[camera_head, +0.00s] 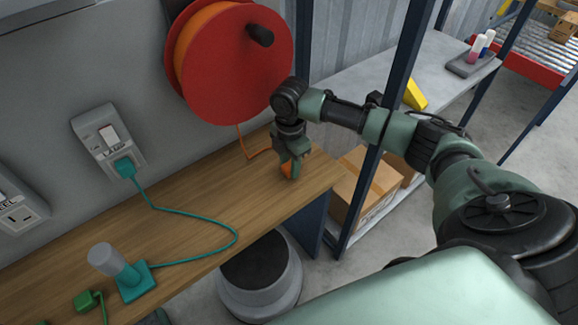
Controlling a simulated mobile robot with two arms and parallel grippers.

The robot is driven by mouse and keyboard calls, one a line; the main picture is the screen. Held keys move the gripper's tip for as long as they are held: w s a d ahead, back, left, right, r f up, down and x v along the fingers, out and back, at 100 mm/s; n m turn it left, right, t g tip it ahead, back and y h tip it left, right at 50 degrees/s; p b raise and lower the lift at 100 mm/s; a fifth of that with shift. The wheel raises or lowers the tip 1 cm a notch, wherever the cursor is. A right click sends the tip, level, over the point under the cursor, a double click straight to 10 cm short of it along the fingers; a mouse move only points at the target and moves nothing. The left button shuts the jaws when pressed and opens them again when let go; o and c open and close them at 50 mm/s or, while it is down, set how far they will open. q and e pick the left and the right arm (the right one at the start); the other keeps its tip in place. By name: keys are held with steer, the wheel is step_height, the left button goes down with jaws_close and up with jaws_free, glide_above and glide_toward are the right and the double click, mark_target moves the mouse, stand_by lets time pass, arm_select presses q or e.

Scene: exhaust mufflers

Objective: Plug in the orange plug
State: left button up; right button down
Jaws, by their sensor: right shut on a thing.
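The orange plug (288,169) is at the right end of the wooden bench, in the jaws of my right gripper (293,164), which is shut on it and points down. The gripper covers most of the plug. An orange cord (252,155) runs from the red and orange cable reel (240,62) on the wall down toward the plug. A wall socket (107,140) at the left has a switch and a teal plug (124,167) in it. A second socket (18,207) at the left edge looks empty, though it is partly cut off. My left gripper is not in view.
The wooden bench (190,205) is clear in its middle except for a teal cord (215,222). A teal stand with a grey cylinder (132,281) and a green plug (88,300) are at lower left. Dark blue shelf posts (390,105) stand close to my right arm.

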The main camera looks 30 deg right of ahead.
step_height(320, 180, up, 6)
steer(key=s+d+b, duration=0.1)
steer(key=s, duration=1.8)
steer(key=shift+s+d+b, duration=0.25)
steer(key=shift+s+b, duration=0.05)
steer(key=shift+a, duration=0.1)
steer(key=a+f+m, duration=0.3)
steer(key=a+m, duration=0.4)
steer(key=m, duration=0.2)
steer(key=w+a+f+m+p, duration=0.1)
steer(key=a+f+m, duration=0.2)
steer(key=a+m, duration=0.5)
steer(key=shift+m, duration=0.9)
steer(key=shift+f, duration=0.15)
